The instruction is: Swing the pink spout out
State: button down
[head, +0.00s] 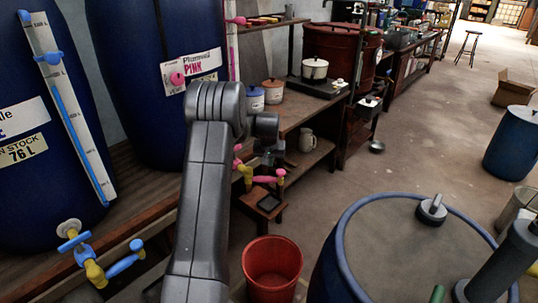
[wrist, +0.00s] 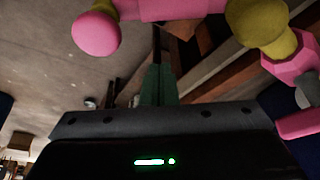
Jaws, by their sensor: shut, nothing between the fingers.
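The pink spout (head: 268,179) projects to the right from a yellow tap body (head: 247,178) on the pink-labelled blue vat (head: 140,110). In the wrist view the spout (wrist: 185,8) crosses the top, with a rounded pink end (wrist: 97,33) at the left and the yellow body (wrist: 258,25) at the right. My gripper (wrist: 158,85) has its green fingers together, empty, beside the spout and apart from it in the picture. In the head view my gripper (head: 274,158) is small and partly hidden by my arm, just above the spout.
A small stand (head: 262,203) and a red bucket (head: 272,268) are below the spout. A shelf (head: 310,155) with a mug stands behind. A blue vat with a yellow tap (head: 95,268) is at left. A lidded blue drum (head: 400,250) stands at front right. Floor beyond is mostly clear.

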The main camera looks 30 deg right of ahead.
aim_at(268, 179)
jog(key=shift+s+a+f, duration=0.55)
jog(key=shift+s, duration=0.15)
jog(key=shift+s+a+f, duration=0.5)
jog(key=shift+s, duration=0.15)
jog(key=shift+s, duration=0.1)
jog(key=s+m+b, duration=0.1)
jog(key=a+m+b, duration=0.1)
jog(key=m, duration=0.1)
jog(key=shift+s+a+f+g+h+b, duration=0.15)
jog(key=shift+s+f+g+h+b, duration=0.05)
jog(key=shift+s+g+h+b, duration=0.2)
jog(key=m+b, duration=0.1)
jog(key=s+a+m+b, duration=0.1)
jog(key=m, duration=0.1)
jog(key=shift+s+a+g, duration=0.1)
jog(key=shift+a+g, duration=0.1)
jog(key=shift+g, duration=0.2)
jog(key=shift+s+a+r+h+b, duration=0.15)
jog(key=shift+s+a+h+b, duration=0.15)
jog(key=shift+a+b, duration=0.15)
